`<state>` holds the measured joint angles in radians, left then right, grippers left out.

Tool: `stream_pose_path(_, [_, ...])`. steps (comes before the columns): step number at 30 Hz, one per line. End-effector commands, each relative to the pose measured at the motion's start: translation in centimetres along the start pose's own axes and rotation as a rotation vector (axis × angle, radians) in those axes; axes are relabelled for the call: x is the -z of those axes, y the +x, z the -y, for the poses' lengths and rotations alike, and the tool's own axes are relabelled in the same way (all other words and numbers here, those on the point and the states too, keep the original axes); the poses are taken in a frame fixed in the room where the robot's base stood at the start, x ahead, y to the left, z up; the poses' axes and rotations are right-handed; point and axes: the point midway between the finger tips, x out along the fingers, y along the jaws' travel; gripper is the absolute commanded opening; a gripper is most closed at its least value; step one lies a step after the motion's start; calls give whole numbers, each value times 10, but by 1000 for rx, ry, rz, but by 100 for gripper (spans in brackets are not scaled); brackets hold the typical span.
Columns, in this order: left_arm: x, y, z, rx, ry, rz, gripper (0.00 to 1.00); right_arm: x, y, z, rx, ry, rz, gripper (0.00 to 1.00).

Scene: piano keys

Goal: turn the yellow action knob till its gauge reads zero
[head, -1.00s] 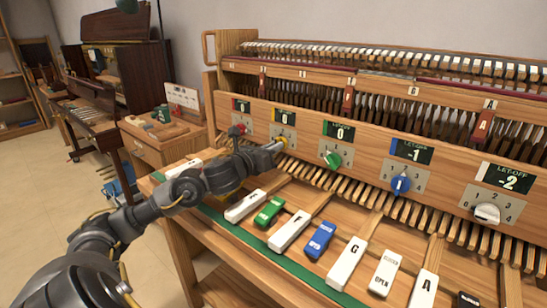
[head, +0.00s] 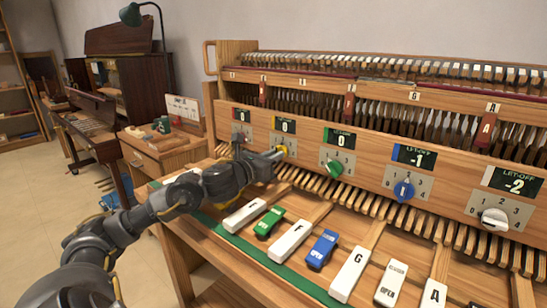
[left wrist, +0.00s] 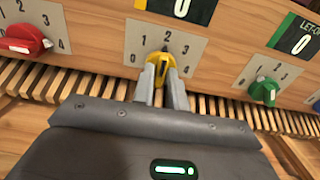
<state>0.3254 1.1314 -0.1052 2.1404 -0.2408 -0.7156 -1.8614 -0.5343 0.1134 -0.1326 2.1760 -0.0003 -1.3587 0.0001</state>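The yellow knob (head: 281,150) sits on its grey dial plate on the wooden front board; in the left wrist view the knob (left wrist: 163,62) points up, near the 2. The gauge (head: 286,126) above it reads 0, also in the left wrist view (left wrist: 182,8). My left gripper (head: 276,154) is at this knob. In the left wrist view its two fingers (left wrist: 163,72) stand close on either side of the knob and look shut on it; the contact faces are hidden. My right gripper is in neither view.
A red knob (left wrist: 25,40) is to the left and a green knob (head: 333,167) to the right. Farther right are a blue knob (head: 403,190) and a white knob (head: 494,220). Lettered blocks (head: 290,241) lie on the bench below.

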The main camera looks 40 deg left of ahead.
Motion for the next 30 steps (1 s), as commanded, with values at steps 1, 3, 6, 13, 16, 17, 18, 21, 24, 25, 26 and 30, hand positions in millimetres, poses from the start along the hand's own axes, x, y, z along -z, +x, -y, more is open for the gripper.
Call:
stream_pose_path(1, [0, 0, 0, 0, -1, 0, 22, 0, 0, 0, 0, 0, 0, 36])
stream_pose_path(3, [0, 0, 0, 0, -1, 0, 31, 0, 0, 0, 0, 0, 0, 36])
stream_pose_path(6, [0, 0, 0, 0, -1, 0, 32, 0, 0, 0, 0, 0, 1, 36])
stream_pose_path(13, [0, -1, 0, 0, 0, 0, 32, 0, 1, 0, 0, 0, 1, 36])
stream_pose_path(16, [2, -7, 0, 0, 0, -1, 32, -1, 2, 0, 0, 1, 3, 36])
stream_pose_path(17, [2, -10, -1, -1, 0, -1, 32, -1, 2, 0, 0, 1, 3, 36])
stream_pose_path(18, [3, -14, -1, -2, 2, -2, 32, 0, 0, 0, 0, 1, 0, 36])
stream_pose_path(21, [4, -29, 1, 3, 6, -4, 32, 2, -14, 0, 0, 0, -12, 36])
stream_pose_path(24, [4, -41, -1, -1, 3, -3, 32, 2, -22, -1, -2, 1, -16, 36])
stream_pose_path(25, [4, -44, -1, -2, 3, -4, 32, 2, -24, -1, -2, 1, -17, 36])
stream_pose_path(26, [4, -48, -1, -1, 3, -5, 32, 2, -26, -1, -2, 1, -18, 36])
stream_pose_path(30, [4, -61, 1, 2, -2, -5, 32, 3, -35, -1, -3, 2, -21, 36])
